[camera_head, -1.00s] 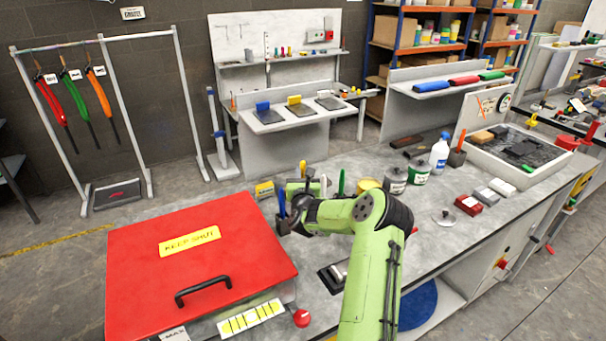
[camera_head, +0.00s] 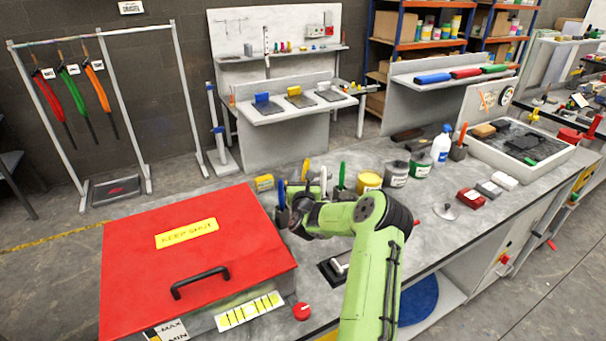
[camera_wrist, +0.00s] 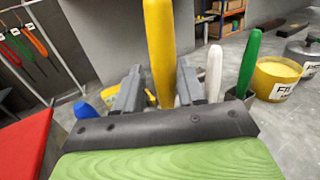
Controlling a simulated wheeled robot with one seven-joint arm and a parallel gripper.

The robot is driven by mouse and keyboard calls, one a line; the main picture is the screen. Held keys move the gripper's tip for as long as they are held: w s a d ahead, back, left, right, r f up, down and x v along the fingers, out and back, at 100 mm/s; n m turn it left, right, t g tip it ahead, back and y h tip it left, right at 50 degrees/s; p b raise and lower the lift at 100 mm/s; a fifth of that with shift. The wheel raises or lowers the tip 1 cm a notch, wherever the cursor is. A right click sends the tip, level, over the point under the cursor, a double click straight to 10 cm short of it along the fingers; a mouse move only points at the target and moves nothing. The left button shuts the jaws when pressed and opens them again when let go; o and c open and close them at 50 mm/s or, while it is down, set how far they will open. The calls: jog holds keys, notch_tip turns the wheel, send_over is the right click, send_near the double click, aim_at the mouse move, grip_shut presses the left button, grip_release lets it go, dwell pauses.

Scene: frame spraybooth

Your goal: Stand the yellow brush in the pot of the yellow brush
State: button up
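The yellow brush (camera_wrist: 160,45) stands upright with its handle up. It rises between the two fingers of my gripper (camera_wrist: 160,88) in the wrist view, with a gap visible beside the left finger. The gripper looks open around the handle. In the head view, the yellow handle (camera_head: 305,170) shows just behind my gripper (camera_head: 296,212). The brush's lower end and its pot are hidden behind my gripper, so I cannot tell how it sits there.
A blue handle (camera_wrist: 85,109) is left of my gripper; white (camera_wrist: 214,72) and green (camera_wrist: 249,62) handles are right. A yellow tub (camera_head: 368,182) stands beyond them. The red-lidded box (camera_head: 225,245) is close on the left. Bench space is clear near the grey disc (camera_head: 445,212).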

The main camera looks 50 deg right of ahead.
jog(key=shift+o, duration=0.5)
jog(key=shift+r, duration=0.1)
jog(key=shift+s+a+r, duration=0.1)
jog(key=shift+a+r, duration=0.05)
jog(key=shift+r, duration=0.1)
jog(key=b+v, duration=0.2)
jog(key=v, duration=1.3)
jog(key=shift+s+a, duration=0.2)
jog(key=shift+a, duration=0.05)
jog(key=shift+f, duration=0.15)
